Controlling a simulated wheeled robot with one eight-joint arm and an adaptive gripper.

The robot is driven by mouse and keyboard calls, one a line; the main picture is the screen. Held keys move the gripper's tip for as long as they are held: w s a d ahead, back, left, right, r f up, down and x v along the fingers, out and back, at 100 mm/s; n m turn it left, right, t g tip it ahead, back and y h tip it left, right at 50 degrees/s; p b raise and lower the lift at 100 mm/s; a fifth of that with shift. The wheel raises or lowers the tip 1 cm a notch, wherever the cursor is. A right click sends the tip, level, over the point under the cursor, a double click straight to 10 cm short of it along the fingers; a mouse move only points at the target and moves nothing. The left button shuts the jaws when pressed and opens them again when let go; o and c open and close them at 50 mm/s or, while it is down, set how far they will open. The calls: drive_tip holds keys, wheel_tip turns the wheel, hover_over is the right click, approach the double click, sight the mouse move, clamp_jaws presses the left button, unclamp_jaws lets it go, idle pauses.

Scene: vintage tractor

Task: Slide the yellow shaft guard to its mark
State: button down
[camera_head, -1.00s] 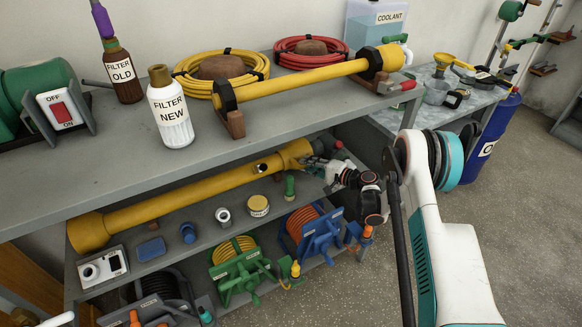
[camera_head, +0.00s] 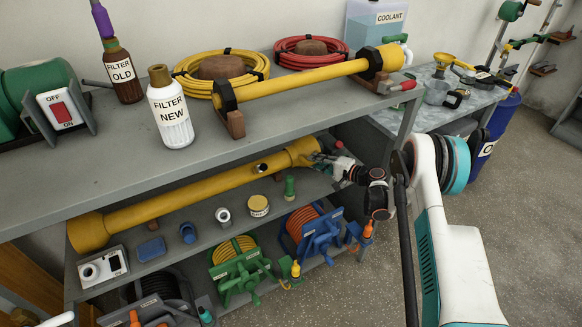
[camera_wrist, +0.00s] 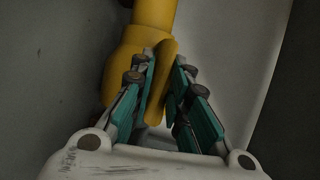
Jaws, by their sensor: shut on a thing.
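A long yellow shaft (camera_head: 185,192) lies along the lower shelf, with a wide bell at its left end. The yellow shaft guard, a flared sleeve (camera_head: 301,150), sits at its right end. My gripper (camera_head: 318,160) is at that right end. In the wrist view, my gripper (camera_wrist: 164,62) has its teal fingers on both sides of a thin yellow tab (camera_wrist: 160,80) on the guard (camera_wrist: 127,62). A small dark and light spot (camera_head: 261,168) shows on the shaft left of the sleeve; I cannot tell whether it is the mark.
The upper bench (camera_head: 300,112) overhangs the shelf and carries another yellow shaft (camera_head: 300,78) on blocks. Hose reels (camera_head: 313,232) sit below.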

drive_tip(key=shift+w+d, duration=0.35)
drive_tip(key=shift+d, duration=0.2)
drive_tip(key=shift+w+d, duration=0.3)
drive_tip(key=shift+d, duration=0.2)
drive_tip(key=c, duration=1.5)
unclamp_jaws()
drive_tip(key=shift+o, duration=0.2)
drive_tip(key=v, duration=1.2)
drive_tip(key=shift+d, duration=0.1)
